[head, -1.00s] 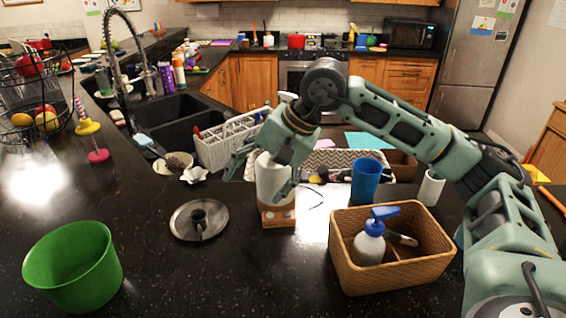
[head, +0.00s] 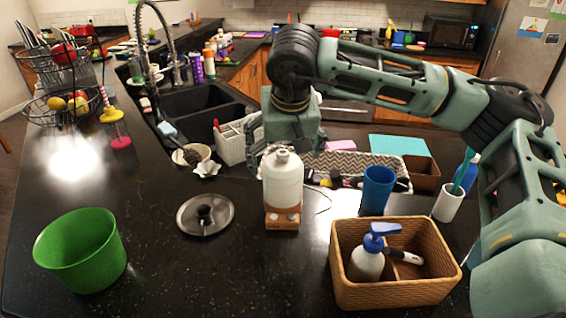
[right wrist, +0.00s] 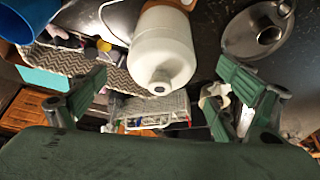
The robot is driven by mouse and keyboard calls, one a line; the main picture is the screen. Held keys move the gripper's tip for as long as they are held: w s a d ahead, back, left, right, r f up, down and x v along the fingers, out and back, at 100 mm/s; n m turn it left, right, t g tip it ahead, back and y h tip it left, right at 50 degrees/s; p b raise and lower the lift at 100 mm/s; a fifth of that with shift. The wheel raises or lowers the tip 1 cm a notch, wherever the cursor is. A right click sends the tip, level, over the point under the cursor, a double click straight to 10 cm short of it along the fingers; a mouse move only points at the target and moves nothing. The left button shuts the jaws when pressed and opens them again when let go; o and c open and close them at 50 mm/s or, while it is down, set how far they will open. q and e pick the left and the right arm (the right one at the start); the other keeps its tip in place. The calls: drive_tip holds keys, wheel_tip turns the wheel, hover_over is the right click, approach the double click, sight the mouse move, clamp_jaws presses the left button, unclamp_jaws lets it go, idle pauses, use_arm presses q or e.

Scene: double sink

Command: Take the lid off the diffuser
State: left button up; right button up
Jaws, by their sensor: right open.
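The diffuser is a white bottle-shaped body (head: 283,182) with a narrow neck on a wooden base (head: 282,218). It stands upright on the dark counter, and its white top also shows in the right wrist view (right wrist: 163,48). My right gripper (head: 287,143) is at the diffuser's top, on its far side. In the right wrist view my right gripper (right wrist: 162,78) has its fingers spread wide, with the diffuser's neck pointing into the gap, apart from both fingers. Nothing is held. My left gripper is not in view.
A metal candle holder (head: 205,215) and a green bucket (head: 80,252) stand left of the diffuser. A wicker basket (head: 345,288) with a pump bottle and a blue cup (head: 377,190) are at right. A white dish rack (head: 233,145) is behind. The front counter is clear.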

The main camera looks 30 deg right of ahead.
sight(285, 158)
drive_tip(key=p+x, duration=0.1)
drive_tip(key=x, duration=0.2)
drive_tip(key=shift+d+f, duration=0.1)
drive_tip(key=shift+w+f, duration=0.2)
drive_tip(key=shift+f, duration=0.05)
drive_tip(key=shift+c, duration=0.7)
drive_tip(key=c, duration=1.1)
